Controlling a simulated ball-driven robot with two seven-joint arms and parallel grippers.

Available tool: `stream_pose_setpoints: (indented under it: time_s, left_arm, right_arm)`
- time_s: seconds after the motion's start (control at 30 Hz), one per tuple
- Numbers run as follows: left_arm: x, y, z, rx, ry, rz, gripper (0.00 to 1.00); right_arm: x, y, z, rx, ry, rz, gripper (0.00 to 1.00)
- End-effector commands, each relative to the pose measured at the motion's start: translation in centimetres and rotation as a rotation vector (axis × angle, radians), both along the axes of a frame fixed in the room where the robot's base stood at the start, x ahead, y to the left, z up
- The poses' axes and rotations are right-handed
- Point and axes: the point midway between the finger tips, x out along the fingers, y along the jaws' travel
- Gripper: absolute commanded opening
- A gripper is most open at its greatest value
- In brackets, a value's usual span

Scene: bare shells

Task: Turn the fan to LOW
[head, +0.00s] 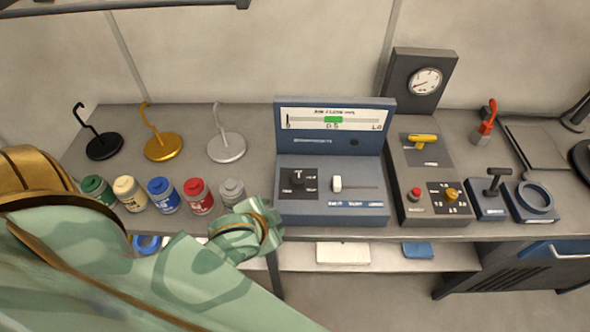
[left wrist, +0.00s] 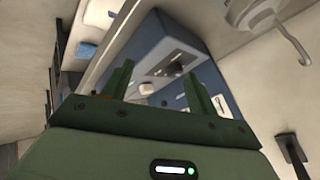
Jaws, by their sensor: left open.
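No label that I can read says fan. The blue console (head: 332,208) has a black knob (head: 298,180) with small unreadable labels, a white slider (head: 337,183) and an upright display panel. To its right, a grey panel (head: 412,175) carries a yellow lever (head: 422,139), a red button (head: 415,194) and a yellow knob (head: 452,194) on a black labelled plate. My left gripper (left wrist: 160,85) is open and empty, with the console beyond its fingers in the left wrist view. My left arm covers the lower left of the head view. My right gripper is not in view.
Several paint cans (head: 162,195) and three hook stands (head: 163,146) stand left of the console. A round gauge (head: 425,82) is behind the grey panel. A black T-handle (head: 495,181) and a ring (head: 535,197) are to its right. A shelf (head: 300,257) lies below.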

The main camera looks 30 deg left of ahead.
Motion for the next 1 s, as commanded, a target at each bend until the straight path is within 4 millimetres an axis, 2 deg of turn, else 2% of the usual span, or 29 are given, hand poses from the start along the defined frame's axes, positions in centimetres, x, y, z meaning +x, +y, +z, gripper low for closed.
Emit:
stream_pose_setpoints:
  time_s: [0.03, 0.1, 0.17, 0.27, 0.37, 0.43, 0.47, 0.53, 0.57, 0.6, 0.67, 0.7, 0.77, 0.8, 0.87, 0.9, 0.97, 1.0]
  left_arm:
    - [1.7, -1.3, 1.0, -0.092, -0.069, -0.004, 0.59]
    - [3.9, -3.0, 2.1, -0.228, -0.165, -0.007, 0.59]
    - [5.7, -4.3, 3.5, -0.347, -0.249, -0.005, 0.59]
    - [8.6, -6.1, 6.7, -0.568, -0.398, 0.006, 0.59]
    - [11.5, -7.0, 11.1, -0.828, -0.574, 0.036, 0.59]
    - [13.5, -6.7, 15.1, -1.049, -0.722, 0.075, 0.59]
    - [14.4, -6.1, 17.1, -1.158, -0.795, 0.098, 0.59]
    - [16.0, -3.7, 21.7, -1.437, -0.982, 0.177, 0.59]
    - [16.5, -2.1, 23.6, -1.565, -1.068, 0.221, 0.59]
    - [17.0, 0.5, 25.6, -1.736, -1.184, 0.293, 0.59]
    - [17.4, 4.8, 27.5, -1.983, -1.358, 0.424, 0.59]
    - [17.4, 7.8, 28.0, -2.14, -1.473, 0.528, 0.59]
    - [17.4, 12.0, 27.4, -2.361, -1.645, 0.717, 0.59]
    - [17.2, 14.4, 26.3, 2.445, 1.726, -0.848, 0.59]
    - [17.0, 17.1, 23.7, 2.148, 1.559, -0.916, 0.59]
    - [16.9, 18.2, 21.5, 1.949, 1.449, -0.956, 0.59]
    - [16.8, 18.4, 18.1, 1.65, 1.293, -1.009, 0.59]
    - [16.7, 17.7, 15.9, 1.458, 1.198, -1.041, 0.59]
  right_arm:
    - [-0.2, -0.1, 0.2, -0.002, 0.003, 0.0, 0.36]
    - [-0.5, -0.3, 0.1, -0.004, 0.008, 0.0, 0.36]
    - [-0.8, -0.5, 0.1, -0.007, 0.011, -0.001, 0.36]
    - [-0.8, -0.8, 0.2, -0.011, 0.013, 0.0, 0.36]
    - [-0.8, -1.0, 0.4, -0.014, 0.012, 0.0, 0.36]
    - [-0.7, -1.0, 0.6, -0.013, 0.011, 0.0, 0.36]
    - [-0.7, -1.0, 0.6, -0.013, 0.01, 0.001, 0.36]
    - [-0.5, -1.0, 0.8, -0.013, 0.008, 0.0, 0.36]
    - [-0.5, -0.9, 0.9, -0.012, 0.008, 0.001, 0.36]
    - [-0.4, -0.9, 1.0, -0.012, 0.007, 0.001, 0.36]
    - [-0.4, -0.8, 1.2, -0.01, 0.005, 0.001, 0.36]
    - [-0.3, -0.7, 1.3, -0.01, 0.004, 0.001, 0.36]
    - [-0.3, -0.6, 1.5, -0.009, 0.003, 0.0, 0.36]
    - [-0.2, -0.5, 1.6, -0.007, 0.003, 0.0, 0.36]
    - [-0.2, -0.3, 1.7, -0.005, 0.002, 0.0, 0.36]
    - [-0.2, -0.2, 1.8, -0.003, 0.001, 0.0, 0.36]
    - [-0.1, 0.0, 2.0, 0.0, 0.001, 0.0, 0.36]
    - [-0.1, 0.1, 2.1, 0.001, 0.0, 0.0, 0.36]
